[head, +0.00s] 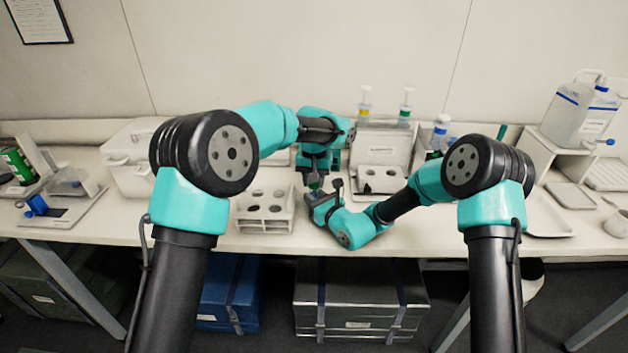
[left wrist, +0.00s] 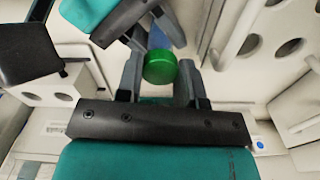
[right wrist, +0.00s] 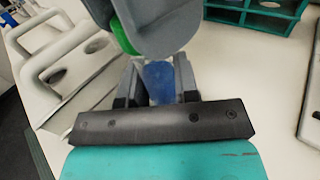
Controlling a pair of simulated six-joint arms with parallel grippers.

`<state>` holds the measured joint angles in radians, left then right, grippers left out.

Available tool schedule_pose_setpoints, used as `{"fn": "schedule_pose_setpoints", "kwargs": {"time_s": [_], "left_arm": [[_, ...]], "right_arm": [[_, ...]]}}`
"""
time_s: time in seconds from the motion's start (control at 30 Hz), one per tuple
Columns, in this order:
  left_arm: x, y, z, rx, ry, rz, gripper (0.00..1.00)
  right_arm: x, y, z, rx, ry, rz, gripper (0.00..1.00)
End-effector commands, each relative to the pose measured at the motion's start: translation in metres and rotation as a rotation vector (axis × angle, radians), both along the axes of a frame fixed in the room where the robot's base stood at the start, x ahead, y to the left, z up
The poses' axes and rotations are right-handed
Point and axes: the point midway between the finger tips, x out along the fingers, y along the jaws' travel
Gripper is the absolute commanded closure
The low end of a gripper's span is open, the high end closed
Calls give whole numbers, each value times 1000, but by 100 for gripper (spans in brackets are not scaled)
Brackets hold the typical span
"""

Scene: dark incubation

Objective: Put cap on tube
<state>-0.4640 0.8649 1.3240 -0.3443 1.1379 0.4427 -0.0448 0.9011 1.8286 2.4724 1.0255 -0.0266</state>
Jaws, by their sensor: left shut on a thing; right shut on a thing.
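A green cap (left wrist: 160,67) is between the fingers of my left gripper (left wrist: 158,75) in the left wrist view. The cap also shows in the right wrist view (right wrist: 124,36) and as a small green spot in the head view (head: 315,186). My right gripper (right wrist: 157,80) is shut on a blue, translucent tube (right wrist: 159,82), seen between its fingers in the right wrist view. In the head view both grippers meet above the bench, left (head: 314,182) over right (head: 326,198). The cap is close to the tube; the fingers hide whether they touch.
A white rack with holes (head: 264,226) stands just left of the grippers. A white open box (head: 385,150) stands behind on the right, near syringe-like bottles (head: 365,105). A white lidded container (head: 128,150) is at the left. Bench space in front of the grippers is narrow.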

Motion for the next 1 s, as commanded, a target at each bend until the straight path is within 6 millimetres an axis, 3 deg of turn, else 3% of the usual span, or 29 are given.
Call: {"fn": "schedule_pose_setpoints", "kwargs": {"time_s": [0.23,0.37,0.4,0.6,0.7,1.0], "left_arm": [[0,0,0,0,0,-316,94],[0,0,0,0,0,-303,94],[0,0,0,0,0,-303,64],[0,0,0,0,0,-302,44],[0,0,0,0,0,-301,36],[0,0,2,0,0,-301,36]], "right_arm": [[0,0,0,0,0,0,100],[0,0,0,0,0,0,100],[0,0,0,0,0,0,100],[0,0,0,0,0,0,100],[0,0,0,0,0,0,100],[0,0,0,0,0,0,100]]}}
